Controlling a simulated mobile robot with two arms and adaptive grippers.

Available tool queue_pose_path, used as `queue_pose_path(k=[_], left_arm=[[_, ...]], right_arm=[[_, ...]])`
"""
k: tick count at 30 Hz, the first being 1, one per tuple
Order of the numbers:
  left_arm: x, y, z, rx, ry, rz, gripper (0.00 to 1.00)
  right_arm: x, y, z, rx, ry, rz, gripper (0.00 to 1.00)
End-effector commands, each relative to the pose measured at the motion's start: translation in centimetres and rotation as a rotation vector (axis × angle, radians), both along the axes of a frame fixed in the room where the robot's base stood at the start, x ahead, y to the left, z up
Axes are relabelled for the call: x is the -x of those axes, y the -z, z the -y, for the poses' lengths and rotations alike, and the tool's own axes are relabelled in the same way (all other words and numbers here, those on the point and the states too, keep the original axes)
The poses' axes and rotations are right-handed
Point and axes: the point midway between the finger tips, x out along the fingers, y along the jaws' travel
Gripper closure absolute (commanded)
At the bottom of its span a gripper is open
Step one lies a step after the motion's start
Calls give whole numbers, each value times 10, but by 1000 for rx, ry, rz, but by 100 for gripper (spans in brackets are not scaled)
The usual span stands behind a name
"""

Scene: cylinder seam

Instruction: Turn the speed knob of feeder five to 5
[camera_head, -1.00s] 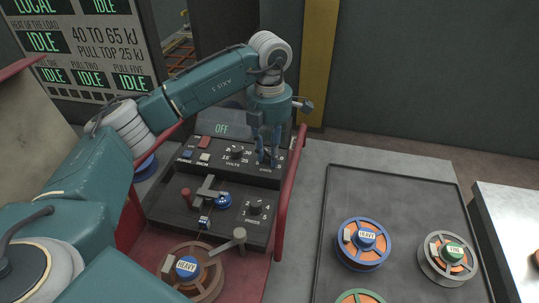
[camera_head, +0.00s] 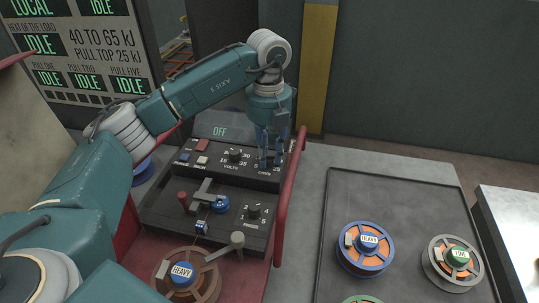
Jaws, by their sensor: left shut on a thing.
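The feeder's dark control panel (camera_head: 190,171) stands in the middle, with a display reading OFF. My left gripper (camera_head: 270,158) points down at the panel's upper right dial, and its fingers are shut on the knob there. The fingers hide that knob and much of its scale, so its setting cannot be read. The volts knob (camera_head: 234,155) is just left of the gripper, apart from it. A lower knob (camera_head: 254,211), labelled PRESS, sits on the front panel. My right gripper is not in view.
A red rail (camera_head: 287,195) runs along the panel's right side, close to my left gripper. A spool marked HEAVY (camera_head: 183,273) sits below the panel. A dark tray (camera_head: 398,186) at right holds several spools. A status board (camera_head: 82,48) stands at the back left.

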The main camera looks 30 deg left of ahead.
Motion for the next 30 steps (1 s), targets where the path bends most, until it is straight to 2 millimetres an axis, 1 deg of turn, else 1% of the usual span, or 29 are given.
queue_pose_path(k=[1, 6, 12, 20, 30], left_arm=[[-3, -5, -4, -3, -45, 14, 100], [-3, -5, -4, -4, -159, 12, 100], [-3, -5, -4, -4, -248, 12, 100], [-2, -5, -4, -5, -297, 11, 100], [-2, -5, -4, -5, -301, 10, 100]], right_arm=[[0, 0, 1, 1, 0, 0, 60], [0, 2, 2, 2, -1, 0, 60], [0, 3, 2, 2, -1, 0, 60], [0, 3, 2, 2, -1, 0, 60], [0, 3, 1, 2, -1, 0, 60]])
